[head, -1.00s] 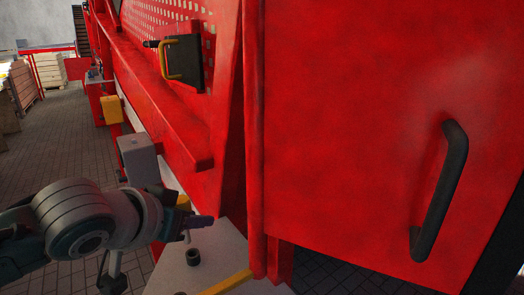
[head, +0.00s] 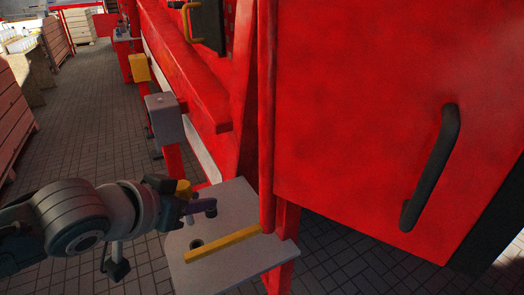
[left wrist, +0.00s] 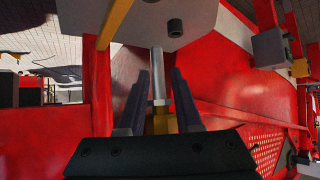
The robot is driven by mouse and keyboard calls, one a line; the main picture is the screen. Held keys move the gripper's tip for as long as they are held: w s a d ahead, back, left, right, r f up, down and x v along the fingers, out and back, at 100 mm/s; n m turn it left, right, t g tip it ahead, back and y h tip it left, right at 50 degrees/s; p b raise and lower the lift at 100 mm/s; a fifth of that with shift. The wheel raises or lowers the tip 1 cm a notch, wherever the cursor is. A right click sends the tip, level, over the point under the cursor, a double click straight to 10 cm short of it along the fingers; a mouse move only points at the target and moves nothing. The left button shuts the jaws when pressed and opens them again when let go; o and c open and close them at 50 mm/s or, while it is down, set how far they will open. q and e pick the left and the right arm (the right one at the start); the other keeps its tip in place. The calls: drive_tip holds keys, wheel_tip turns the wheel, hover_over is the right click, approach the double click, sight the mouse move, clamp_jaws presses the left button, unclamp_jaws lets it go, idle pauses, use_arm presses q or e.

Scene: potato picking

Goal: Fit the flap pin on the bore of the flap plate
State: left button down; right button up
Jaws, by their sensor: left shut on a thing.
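The grey flap plate (head: 232,210) sticks out low beside the red machine. A dark ring marks its bore (head: 196,244) on the upper face, and a yellow bar (head: 222,245) lies along the plate. My left gripper (head: 205,207) is shut on the flap pin, with its yellow end (head: 183,187) up and its silver shaft pointing down. In the left wrist view, the pin's silver shaft (left wrist: 158,75) stands between the fingers of my left gripper (left wrist: 160,100). The bore's dark collar (left wrist: 175,28) is beyond and right of the shaft tip, apart from it. My right gripper is out of view.
A large red door with a black handle (head: 430,167) fills the right side. A grey box (head: 165,118) and a yellow box (head: 139,67) stand along the machine. Paved floor (head: 95,130) is open at left, with wooden crates (head: 12,120) at the far left.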

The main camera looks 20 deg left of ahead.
use_arm(q)
drive_tip(key=b, duration=0.3)
hover_over(205, 242)
drive_tip(key=shift+f, duration=2.4)
drive_tip(key=shift+p, duration=0.35)
drive_tip(key=shift+f+b, duration=1.35)
drive_tip(key=shift+f, duration=0.3)
drive_tip(key=shift+r, duration=0.2)
drive_tip(key=shift+r+p, duration=1.15)
drive_tip(key=shift+p, duration=0.2)
drive_tip(key=shift+d+p, duration=0.1)
drive_tip(key=shift+p, duration=0.25)
drive_tip(key=shift+f+b, duration=1.05)
drive_tip(key=shift+f, duration=0.2)
